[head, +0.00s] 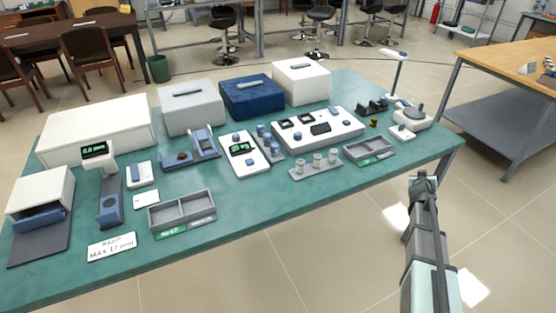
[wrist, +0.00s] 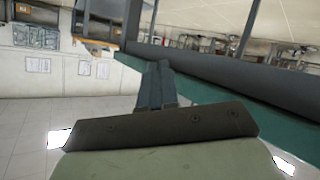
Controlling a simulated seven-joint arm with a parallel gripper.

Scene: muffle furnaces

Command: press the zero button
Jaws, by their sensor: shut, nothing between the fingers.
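No button label reading zero is legible in either view. A white panel device (head: 244,153) with a dark green-lit display stands mid-table and carries blue knobs or buttons above and below its display. A small white box (head: 141,174) with a blue top part is left of it, beside a scale-like stand (head: 109,190) with a lit display on a post. My gripper (head: 423,184) is off the table's front right edge, apart from all devices. In the wrist view my gripper's fingers (wrist: 157,85) are together and empty, with the table's edge behind them.
The teal table (head: 270,205) also bears a grey two-part tray (head: 182,212), a smaller tray (head: 370,149), a rack of small jars (head: 316,165) and several furnace-like boxes (head: 252,97) at the back. A wooden bench (head: 510,70) stands at the right. The floor around my arm is clear.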

